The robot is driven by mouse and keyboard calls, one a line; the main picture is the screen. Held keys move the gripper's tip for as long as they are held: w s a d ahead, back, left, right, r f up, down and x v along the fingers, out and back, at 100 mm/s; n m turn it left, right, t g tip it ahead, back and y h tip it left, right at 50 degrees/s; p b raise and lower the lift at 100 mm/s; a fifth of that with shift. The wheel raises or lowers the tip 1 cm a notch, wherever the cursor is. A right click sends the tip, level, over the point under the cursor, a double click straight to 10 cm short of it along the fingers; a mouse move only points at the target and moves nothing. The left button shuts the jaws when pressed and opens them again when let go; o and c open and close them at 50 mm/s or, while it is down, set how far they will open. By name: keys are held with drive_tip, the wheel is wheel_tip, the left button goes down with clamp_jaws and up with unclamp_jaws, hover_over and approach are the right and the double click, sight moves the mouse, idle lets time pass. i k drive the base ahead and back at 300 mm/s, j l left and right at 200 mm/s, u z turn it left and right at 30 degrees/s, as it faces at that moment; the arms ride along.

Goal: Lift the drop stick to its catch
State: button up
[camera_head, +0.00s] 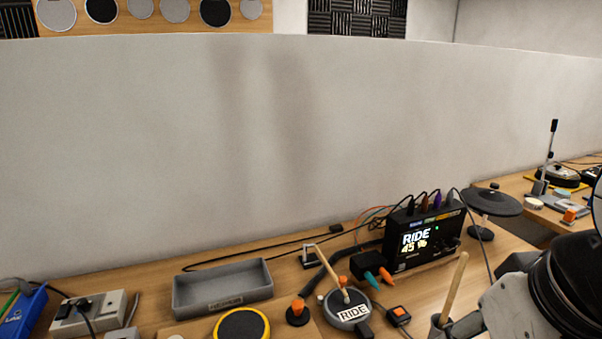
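A pale wooden stick (331,273) leans up and to the left from a round grey pad (347,305) labelled RIDE. Its lower end meets the pad, and its upper end is near a small bracket (311,259). I cannot tell whether they touch. A second wooden stick (454,287) stands tilted at the lower right, its lower end at a dark grey part (440,323). The black and grey end of my arm is at the right edge, to the right of both sticks. My gripper's fingertips cannot be made out clearly, so its opening is unclear.
A black module (424,239) reads RIDE 45 %, with cables behind. A grey tray (222,289), a yellow-rimmed pad (241,325), an orange-topped knob (297,311) and a small orange-button box (398,315) lie around the pad. A pale partition (200,150) stands behind the table.

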sight(341, 280)
drive_tip(key=i+l+u, duration=0.1)
drive_tip(key=i+u, duration=0.25)
drive_tip(key=i+l+u, duration=0.1)
drive_tip(key=u, duration=0.2)
